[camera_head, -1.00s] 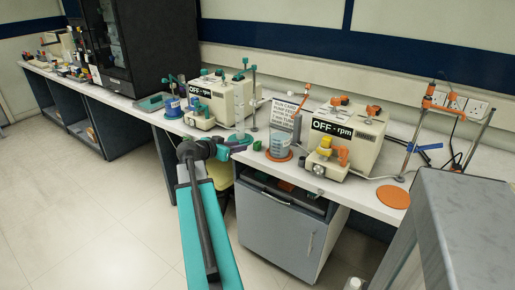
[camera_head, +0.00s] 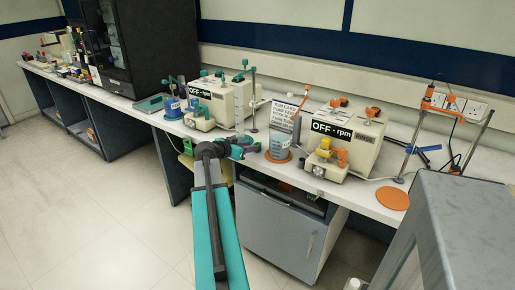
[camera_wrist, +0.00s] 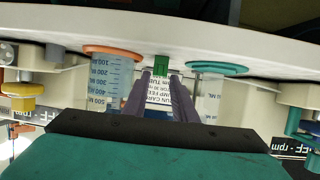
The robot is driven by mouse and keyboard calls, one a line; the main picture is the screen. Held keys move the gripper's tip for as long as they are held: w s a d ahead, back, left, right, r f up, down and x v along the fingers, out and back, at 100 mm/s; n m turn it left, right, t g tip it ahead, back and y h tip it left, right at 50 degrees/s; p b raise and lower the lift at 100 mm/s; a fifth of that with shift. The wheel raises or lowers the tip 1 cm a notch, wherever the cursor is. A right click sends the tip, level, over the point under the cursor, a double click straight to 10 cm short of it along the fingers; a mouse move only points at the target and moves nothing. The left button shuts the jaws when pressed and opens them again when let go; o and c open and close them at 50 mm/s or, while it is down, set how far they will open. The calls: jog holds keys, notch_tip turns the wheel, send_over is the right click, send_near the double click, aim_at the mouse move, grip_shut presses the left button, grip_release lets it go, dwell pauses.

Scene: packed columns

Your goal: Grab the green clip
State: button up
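The green clip (camera_wrist: 161,62) is a small green block at the bench edge in the wrist view, which looks upside down. It sits between an orange disc and a teal disc. My gripper (camera_wrist: 161,75) has its two grey fingers apart with a gap between them. The clip shows just beyond the fingertips, roughly in line with the gap; I cannot tell whether they touch. In the head view my gripper (camera_head: 246,147) is at the bench's front edge, left of the blue beaker. The clip is hard to make out there beside the gripper.
A blue graduated beaker (camera_head: 279,147) stands on an orange disc close to the gripper. Behind are two pump boxes (camera_head: 350,140) marked OFF rpm and a printed sign (camera_head: 284,115). A cabinet (camera_head: 280,225) stands below the bench. An orange disc (camera_head: 393,198) lies at right.

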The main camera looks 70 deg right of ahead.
jog(key=shift+s+d+f, duration=0.15)
jog(key=shift+d, duration=0.3)
jog(key=shift+p+x, duration=0.55)
jog(key=shift+x, duration=2)
grip_shut()
